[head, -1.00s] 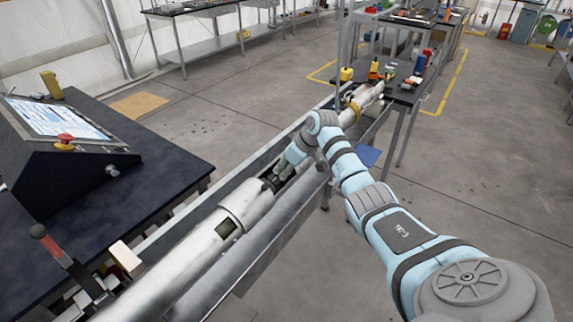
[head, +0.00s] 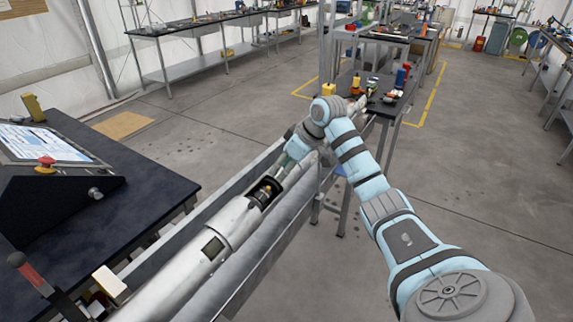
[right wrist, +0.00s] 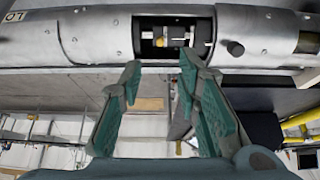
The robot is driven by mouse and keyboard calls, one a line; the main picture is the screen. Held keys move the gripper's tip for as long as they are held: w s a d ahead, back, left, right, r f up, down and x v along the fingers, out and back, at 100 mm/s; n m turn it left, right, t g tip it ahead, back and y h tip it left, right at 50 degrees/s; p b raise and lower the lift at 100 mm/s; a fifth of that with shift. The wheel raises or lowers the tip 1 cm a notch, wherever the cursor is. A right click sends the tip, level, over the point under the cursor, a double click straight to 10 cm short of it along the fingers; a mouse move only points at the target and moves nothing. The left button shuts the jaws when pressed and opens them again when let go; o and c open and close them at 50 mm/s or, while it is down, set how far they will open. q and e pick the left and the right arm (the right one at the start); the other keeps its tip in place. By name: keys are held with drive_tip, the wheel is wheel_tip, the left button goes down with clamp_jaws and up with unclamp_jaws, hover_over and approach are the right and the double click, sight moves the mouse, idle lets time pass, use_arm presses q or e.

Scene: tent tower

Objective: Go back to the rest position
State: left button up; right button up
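My right arm comes in from the right in the head view. Its gripper (head: 288,160) is above the trough, just past the opening of a long silver cylinder (head: 205,255). The fingertips are mostly hidden there by the wrist. In the right wrist view the two teal fingers (right wrist: 160,72) stand apart with nothing between them. The cylinder (right wrist: 100,38) lies across the top of that view. Its open bay (right wrist: 175,37), with dark parts and a small yellowish piece inside, is just beyond the fingertips. My left gripper is not in view.
A dark table (head: 150,195) with a console and a red button (head: 45,164) stands at the left. A metal trough (head: 250,255) runs under the cylinder. A far bench (head: 385,108) holds several small items. The floor on the right is open.

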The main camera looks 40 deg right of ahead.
drive_tip(key=shift+v, duration=1.1)
drive_tip(key=shift+w, duration=0.1)
